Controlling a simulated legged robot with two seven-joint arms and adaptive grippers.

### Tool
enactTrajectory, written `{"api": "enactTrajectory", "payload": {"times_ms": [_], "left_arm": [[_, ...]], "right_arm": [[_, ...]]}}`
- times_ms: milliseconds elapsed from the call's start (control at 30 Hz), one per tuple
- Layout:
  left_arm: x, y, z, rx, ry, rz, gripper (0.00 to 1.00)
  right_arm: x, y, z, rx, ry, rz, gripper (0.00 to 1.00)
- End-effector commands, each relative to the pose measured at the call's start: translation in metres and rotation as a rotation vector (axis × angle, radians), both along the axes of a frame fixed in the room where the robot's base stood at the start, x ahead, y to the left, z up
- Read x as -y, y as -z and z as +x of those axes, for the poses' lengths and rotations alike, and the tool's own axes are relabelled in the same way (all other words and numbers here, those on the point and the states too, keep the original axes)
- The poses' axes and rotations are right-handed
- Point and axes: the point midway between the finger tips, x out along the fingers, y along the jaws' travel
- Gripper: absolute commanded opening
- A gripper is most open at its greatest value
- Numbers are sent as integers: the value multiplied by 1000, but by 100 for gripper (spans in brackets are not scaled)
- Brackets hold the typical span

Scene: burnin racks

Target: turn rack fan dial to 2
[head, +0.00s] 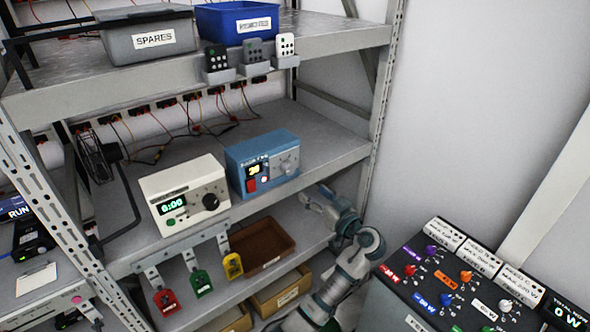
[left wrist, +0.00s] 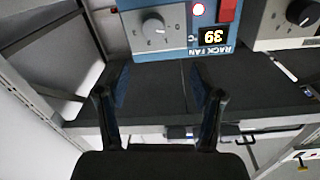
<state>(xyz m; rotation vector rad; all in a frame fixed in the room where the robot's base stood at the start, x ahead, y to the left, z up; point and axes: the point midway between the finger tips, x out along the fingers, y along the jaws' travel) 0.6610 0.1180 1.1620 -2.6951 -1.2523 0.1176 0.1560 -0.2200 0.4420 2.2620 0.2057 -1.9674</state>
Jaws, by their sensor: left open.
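The rack fan unit (head: 240,152) is a blue box on the middle shelf. It has a lit display, a red switch (head: 252,184), a small round light and a grey dial (head: 289,165) on its right. In the left wrist view the unit appears upside down, labelled RACK FAN (left wrist: 292,50), with its dial (left wrist: 154,29) ahead of my fingers. The dial's exact setting is too small to read. My left gripper (head: 315,194) is open and empty, to the right of and lower than the dial, apart from it. Its two spread fingers show in the left wrist view (left wrist: 158,82). My right gripper is not seen.
A cream timer box (head: 185,190) with a black knob stands left of the fan unit. Red, green and yellow tags (head: 233,266) hang below the shelf edge. A rack upright (head: 384,90) stands at the right. A dark control panel (head: 440,285) is at lower right.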

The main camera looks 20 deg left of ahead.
Motion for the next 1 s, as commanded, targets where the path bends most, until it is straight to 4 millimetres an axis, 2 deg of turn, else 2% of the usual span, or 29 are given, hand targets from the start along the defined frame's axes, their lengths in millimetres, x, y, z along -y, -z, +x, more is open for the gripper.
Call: {"api": "enactTrajectory", "payload": {"times_ms": [100,400,500,700,833,1000], "left_arm": [[-16,-1,21,-4,-2,9,67],[-57,-3,64,-4,1,18,67],[-74,-2,75,-6,1,14,67],[-96,1,88,-5,2,6,67],[-99,2,89,-5,3,3,67],[-92,0,89,-6,4,10,67]], "right_arm": [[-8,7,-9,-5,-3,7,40],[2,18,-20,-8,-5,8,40],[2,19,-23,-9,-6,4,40],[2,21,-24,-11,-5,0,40],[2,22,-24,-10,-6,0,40],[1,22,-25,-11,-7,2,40]]}}
